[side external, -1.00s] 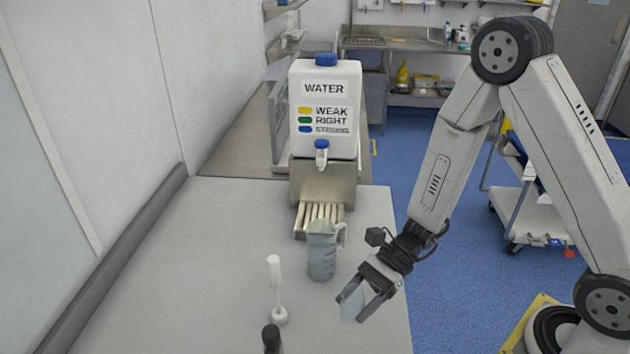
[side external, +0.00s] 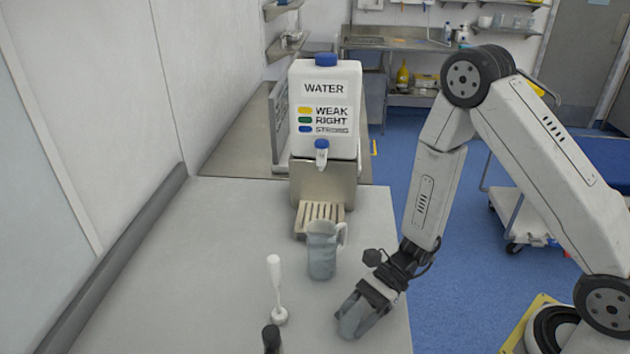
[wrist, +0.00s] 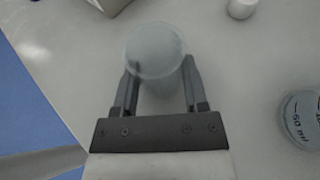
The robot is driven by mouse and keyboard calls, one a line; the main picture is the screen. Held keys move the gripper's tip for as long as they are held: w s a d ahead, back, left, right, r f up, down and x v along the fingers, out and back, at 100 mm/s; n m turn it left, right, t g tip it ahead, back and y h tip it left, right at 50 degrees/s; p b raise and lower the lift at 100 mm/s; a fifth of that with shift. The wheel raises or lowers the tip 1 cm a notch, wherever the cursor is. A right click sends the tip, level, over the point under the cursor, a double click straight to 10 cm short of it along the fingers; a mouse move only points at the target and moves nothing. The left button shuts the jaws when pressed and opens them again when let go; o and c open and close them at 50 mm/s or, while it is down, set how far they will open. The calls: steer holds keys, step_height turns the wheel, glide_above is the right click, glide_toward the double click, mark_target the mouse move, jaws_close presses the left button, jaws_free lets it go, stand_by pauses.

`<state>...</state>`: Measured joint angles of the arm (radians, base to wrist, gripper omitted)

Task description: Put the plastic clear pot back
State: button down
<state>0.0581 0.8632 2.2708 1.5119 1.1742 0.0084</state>
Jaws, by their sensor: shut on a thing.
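The clear plastic pot (side external: 350,322) is a small translucent cup between the jaws of my gripper (side external: 352,318), near the table's front right. In the wrist view the pot (wrist: 155,52) stands between my two dark fingers (wrist: 162,88), which touch its sides. My gripper is shut on it. The pot is low over the table; I cannot tell whether its bottom touches the surface.
A clear jug (side external: 321,252) stands behind and left of my gripper. A white water container (side external: 325,110) stands at the back, above a slatted tray (side external: 318,215). The left of the table (side external: 190,280) is clear.

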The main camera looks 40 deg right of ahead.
steer(key=shift+f, duration=0.2)
steer(key=shift+c, duration=0.5)
jaws_free()
steer(key=shift+r, duration=0.2)
steer(key=shift+v, duration=6)
steer(key=shift+s, duration=0.1)
